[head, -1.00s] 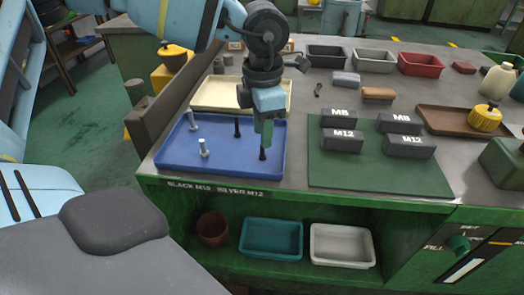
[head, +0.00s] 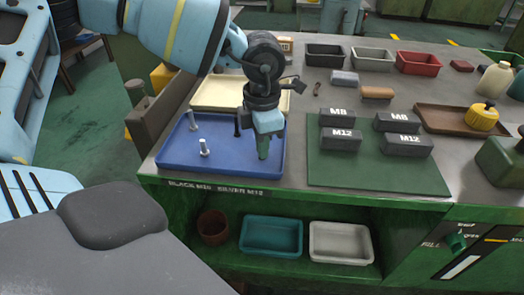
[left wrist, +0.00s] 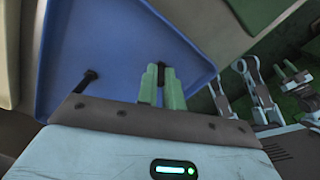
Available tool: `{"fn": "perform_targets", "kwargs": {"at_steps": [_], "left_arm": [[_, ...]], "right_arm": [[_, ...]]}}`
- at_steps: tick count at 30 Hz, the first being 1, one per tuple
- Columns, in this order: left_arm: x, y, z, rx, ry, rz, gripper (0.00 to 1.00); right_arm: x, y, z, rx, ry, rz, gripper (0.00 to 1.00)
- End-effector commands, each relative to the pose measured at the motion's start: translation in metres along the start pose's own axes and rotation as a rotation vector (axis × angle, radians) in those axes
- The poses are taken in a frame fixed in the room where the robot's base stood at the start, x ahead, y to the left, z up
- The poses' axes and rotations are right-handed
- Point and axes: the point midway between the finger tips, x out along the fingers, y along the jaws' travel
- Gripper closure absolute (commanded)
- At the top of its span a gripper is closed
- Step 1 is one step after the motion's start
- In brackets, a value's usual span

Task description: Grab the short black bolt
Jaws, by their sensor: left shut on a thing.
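My left gripper (head: 263,152) points down over the right part of the blue tray (head: 225,165). In the left wrist view its green fingers (left wrist: 162,88) are shut on a short black bolt (left wrist: 160,74), with a dark part of it showing between the fingertips. In the head view the fingers hide this bolt. Another black bolt (head: 237,125) stands in the tray to the left of the gripper; it also shows in the left wrist view (left wrist: 86,80). Two silver bolts (head: 192,122) (head: 204,149) stand at the tray's left.
A cream tray (head: 215,95) lies behind the blue one. A green mat (head: 375,175) with several labelled dark blocks (head: 341,139) is to the right. Small bins (head: 372,58) stand at the back. A teal bin (head: 272,238) and a white bin (head: 342,243) sit on the shelf below.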

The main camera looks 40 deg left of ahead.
Motion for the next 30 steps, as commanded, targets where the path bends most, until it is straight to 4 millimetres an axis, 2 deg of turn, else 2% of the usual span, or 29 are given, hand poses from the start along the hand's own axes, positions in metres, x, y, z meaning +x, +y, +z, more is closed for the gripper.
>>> {"fn": "perform_targets", "kwargs": {"at_steps": [13, 21, 30], "left_arm": [[-0.007, 0.0, 0.0, 0.0, 0.0, 0.001, 1.0], [-0.037, 0.0, 0.001, 0.0, -0.002, 0.002, 1.0], [-0.04, -0.071, -0.012, 0.007, 0.003, 0.002, 1.0]], "right_arm": [[0.0, 0.0, -0.001, 0.001, 0.003, 0.0, 0.64], [0.004, 0.0, 0.006, 0.002, -0.008, -0.001, 0.64], [0.015, 0.001, 0.016, 0.003, -0.018, -0.003, 0.64]]}}
